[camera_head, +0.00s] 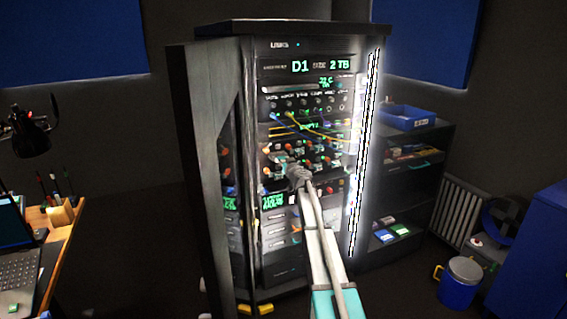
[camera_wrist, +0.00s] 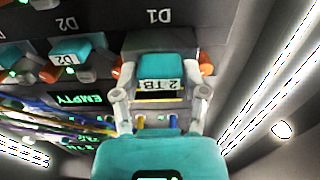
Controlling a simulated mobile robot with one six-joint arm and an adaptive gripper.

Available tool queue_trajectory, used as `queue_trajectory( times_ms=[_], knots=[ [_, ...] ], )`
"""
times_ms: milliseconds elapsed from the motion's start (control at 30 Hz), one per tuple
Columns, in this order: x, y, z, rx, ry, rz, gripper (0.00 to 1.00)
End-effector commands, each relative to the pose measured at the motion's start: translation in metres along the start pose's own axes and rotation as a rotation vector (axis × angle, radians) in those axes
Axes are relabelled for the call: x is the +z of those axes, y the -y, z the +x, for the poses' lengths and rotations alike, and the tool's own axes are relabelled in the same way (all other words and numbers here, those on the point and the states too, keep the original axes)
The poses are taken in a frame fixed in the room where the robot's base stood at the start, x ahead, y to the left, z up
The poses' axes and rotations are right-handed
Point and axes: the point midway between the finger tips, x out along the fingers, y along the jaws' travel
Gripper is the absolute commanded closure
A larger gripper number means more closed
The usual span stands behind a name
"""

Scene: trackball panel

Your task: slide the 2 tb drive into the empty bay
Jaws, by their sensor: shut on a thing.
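My gripper (camera_wrist: 160,97) is shut on the 2 TB drive (camera_wrist: 160,65), with one grey finger at each side of its teal front. The drive has a white label reading 2 TB, upside down in the wrist view. It is at the bay marked D1, between orange parts; how deep it sits I cannot tell. In the head view my gripper (camera_head: 298,177) is at the rack's middle rows and hides the drive. Green EMPTY displays show on the rack (camera_head: 248,140) and in the wrist view; which bay they belong to is unclear.
Another teal-fronted drive (camera_wrist: 78,55) sits beside it at D2. Blue and yellow cables (camera_head: 305,120) cross the rack front. The open rack door (camera_head: 200,150) stands at the left. A glowing strip (camera_head: 364,150) runs up the right edge. A shelf unit (camera_head: 415,190) stands to the right.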

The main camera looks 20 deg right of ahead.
Motion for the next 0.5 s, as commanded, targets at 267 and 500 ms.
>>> queue_trajectory(
  times_ms=[267, 500],
  knots=[
    [0.0000, -0.0001, 0.0054, 0.000, 0.000, 0.000, 0.89],
    [0.0000, -0.0001, 0.0096, 0.000, 0.000, 0.000, 0.89]
  ],
)
